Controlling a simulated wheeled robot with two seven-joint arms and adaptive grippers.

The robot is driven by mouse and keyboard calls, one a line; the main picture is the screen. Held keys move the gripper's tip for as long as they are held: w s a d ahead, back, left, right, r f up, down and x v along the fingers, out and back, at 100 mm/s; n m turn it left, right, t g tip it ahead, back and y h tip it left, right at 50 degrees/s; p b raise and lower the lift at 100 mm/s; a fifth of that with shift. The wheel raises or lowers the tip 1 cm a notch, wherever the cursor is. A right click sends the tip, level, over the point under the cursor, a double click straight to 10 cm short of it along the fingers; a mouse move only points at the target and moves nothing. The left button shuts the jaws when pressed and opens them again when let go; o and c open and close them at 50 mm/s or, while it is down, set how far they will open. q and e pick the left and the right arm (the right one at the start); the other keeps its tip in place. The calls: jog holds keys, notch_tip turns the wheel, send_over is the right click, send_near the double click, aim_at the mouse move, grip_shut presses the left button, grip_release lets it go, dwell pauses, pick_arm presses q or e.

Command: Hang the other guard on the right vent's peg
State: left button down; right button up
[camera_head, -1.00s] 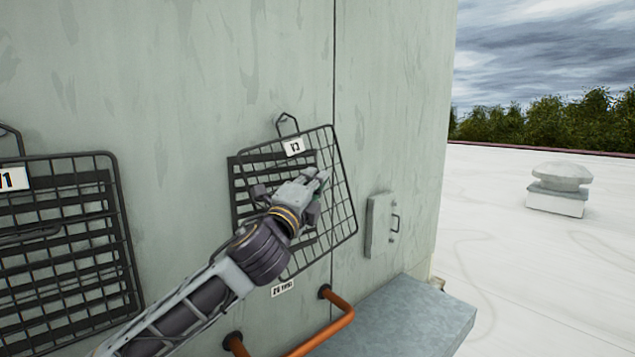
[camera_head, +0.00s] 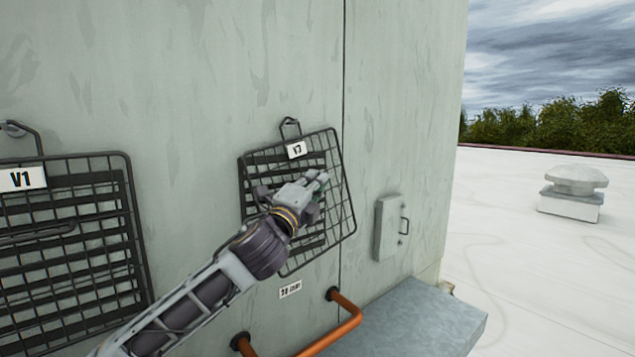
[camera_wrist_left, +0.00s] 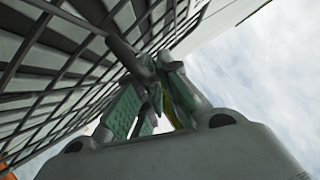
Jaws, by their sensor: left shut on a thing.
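The guard (camera_head: 338,213) is a dark wire grid with a white tag, apparently V3, and a hanger loop (camera_head: 290,124) on top. My left gripper (camera_head: 318,181) is shut on it, and the guard leans slightly counter-clockwise in front of the right vent (camera_head: 258,180), whose dark slats show through the grid. The loop lies close to the wall; the peg cannot be made out, so I cannot tell whether the loop is around it. In the left wrist view the fingers (camera_wrist_left: 150,75) meet at the guard's wires (camera_wrist_left: 70,60). My right gripper is not in view.
The other guard, tagged V1 (camera_head: 22,179), is at the left, its loop at a peg (camera_head: 14,129). Below are an orange pipe (camera_head: 345,325) and a grey metal ledge (camera_head: 420,318). A small wall box (camera_head: 388,228) is right of the vent. Open roof lies right.

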pick_arm(q)
jog(key=shift+w+a+f, duration=0.1)
jog(key=shift+w+a, duration=0.05)
dwell(0.7)
jog(key=c, duration=1.5)
grip_release()
jog(key=shift+c, duration=0.2)
jog(key=shift+f, duration=0.15)
jog(key=v, duration=0.7)
jog(key=shift+s, duration=0.25)
